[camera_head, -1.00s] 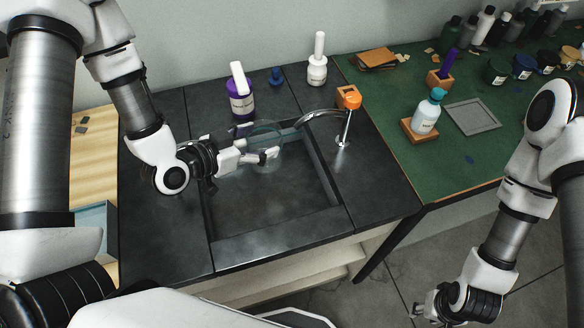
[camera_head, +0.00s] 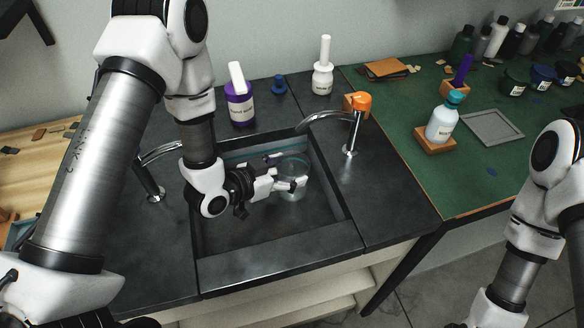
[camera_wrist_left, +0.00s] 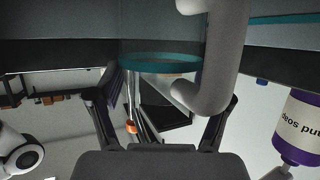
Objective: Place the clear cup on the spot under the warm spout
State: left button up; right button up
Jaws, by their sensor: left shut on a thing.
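The clear cup (camera_head: 293,166) is see-through with a teal rim. My left gripper (camera_head: 290,185) is shut on it and holds it over the right part of the dark sink basin. The right spout (camera_head: 330,117), a curved chrome tap with an orange top, ends behind and slightly right of the cup in the picture. I cannot tell whether the cup touches the basin floor. In the left wrist view the cup's teal rim (camera_wrist_left: 160,62) and pale curved handle (camera_wrist_left: 210,70) lie between the fingers. My right gripper is out of view.
A second chrome tap (camera_head: 152,178) is partly hidden by my left arm. The green bench (camera_head: 405,150) at right holds a teal-capped bottle (camera_head: 442,122).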

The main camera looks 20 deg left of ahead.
pick_arm(q)
jog(key=shift+p+x, duration=0.3)
jog(key=shift+x, duration=0.65)
jog(key=shift+f, duration=0.3)
jog(key=shift+s+a, duration=0.1)
jog(key=o, duration=1.2)
jog(key=shift+f, duration=0.1)
jog(key=shift+c, duration=0.2)
